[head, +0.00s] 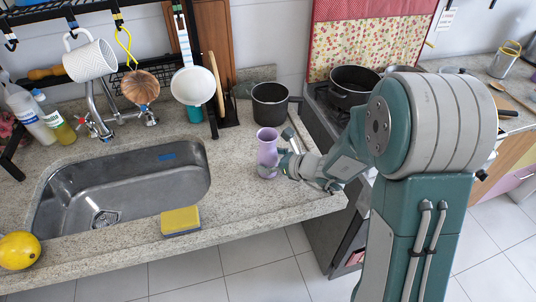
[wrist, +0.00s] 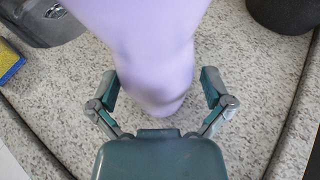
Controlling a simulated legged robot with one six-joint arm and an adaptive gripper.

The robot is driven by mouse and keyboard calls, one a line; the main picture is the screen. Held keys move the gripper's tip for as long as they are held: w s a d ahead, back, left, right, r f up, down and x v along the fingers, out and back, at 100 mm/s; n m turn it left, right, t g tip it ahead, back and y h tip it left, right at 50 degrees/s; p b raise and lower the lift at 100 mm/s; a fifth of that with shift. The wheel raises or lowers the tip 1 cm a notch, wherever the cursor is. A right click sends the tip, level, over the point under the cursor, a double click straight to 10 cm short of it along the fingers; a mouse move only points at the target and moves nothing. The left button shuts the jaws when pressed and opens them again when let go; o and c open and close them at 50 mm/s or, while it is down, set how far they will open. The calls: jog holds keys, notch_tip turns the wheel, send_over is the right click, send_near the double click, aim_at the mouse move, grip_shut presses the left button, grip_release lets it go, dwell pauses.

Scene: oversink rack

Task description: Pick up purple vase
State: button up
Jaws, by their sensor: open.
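The purple vase (head: 267,149) stands upright on the speckled counter, to the right of the sink in the head view. My gripper (head: 278,166) is at its lower right side, low over the counter. In the wrist view the vase (wrist: 150,50) fills the upper middle, and its lower end reaches in between the two fingers. My gripper (wrist: 161,90) is open there, with one finger on each side of the vase. A gap shows between the vase and each finger.
A dark pot (head: 270,104) stands behind the vase. The steel sink (head: 130,190) and a yellow sponge (head: 180,220) are to the left. The counter's front edge (head: 290,225) is near. The stove with a black pot (head: 352,85) is at the right.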

jog(key=shift+w+a+f, duration=0.1)
jog(key=shift+a, duration=0.15)
jog(key=shift+a, duration=0.1)
jog(key=c, duration=1.1)
